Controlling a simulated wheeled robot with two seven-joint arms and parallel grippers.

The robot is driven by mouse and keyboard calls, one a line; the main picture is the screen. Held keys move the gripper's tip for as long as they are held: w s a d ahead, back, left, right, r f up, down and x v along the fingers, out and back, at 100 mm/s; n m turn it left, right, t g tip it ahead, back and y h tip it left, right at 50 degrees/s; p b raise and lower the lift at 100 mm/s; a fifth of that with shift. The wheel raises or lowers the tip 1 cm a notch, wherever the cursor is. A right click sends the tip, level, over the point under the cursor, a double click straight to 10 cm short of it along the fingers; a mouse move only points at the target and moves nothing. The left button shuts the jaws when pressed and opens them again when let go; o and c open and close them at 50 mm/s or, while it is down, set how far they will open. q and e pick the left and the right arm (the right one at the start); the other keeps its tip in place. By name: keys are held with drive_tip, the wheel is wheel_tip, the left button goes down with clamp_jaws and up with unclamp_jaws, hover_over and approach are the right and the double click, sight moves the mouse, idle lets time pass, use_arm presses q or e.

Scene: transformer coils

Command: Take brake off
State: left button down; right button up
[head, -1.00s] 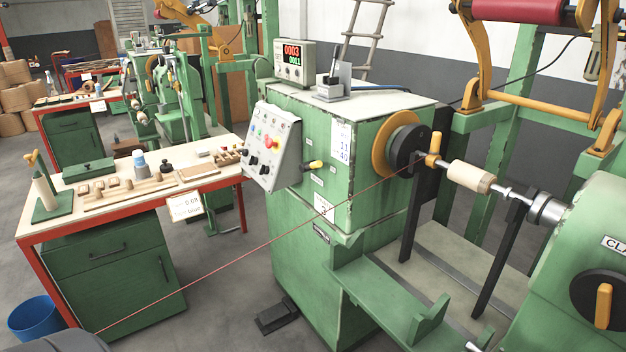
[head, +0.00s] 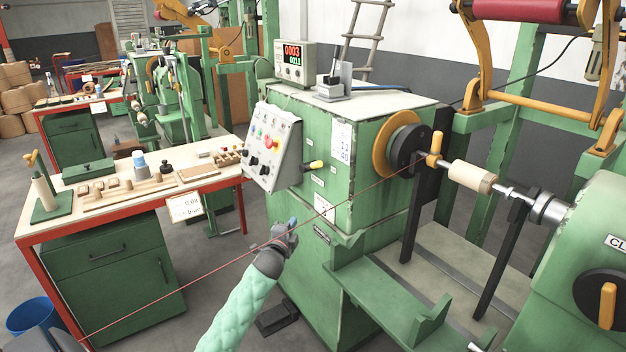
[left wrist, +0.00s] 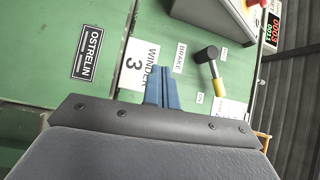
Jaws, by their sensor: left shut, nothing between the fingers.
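My right gripper is not in view.
The control panel (head: 273,145) with a red button juts out above and left of the lever. A thin red wire (head: 150,303) runs diagonally past my left gripper to the winding spindle. A workbench (head: 130,212) with small parts stands at the left.

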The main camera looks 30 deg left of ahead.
sight(315, 165)
use_arm(q)
drive_tip(key=d+r+m+t+h, duration=0.1)
drive_tip(key=r+m+t+h, duration=0.1)
drive_tip(key=m, duration=0.6)
drive_tip(key=s+d+r+m+t+h, duration=0.1)
drive_tip(key=d+r+m+t+h, duration=0.1)
drive_tip(key=m, duration=0.6)
drive_tip(key=r+t+h, duration=0.1)
drive_tip(key=t+h, duration=0.1)
drive_tip(key=h, duration=0.1)
drive_tip(key=shift+r, duration=0.25)
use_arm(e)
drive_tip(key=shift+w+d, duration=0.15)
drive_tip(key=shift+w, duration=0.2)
use_arm(q)
drive_tip(key=shift+d, duration=0.1)
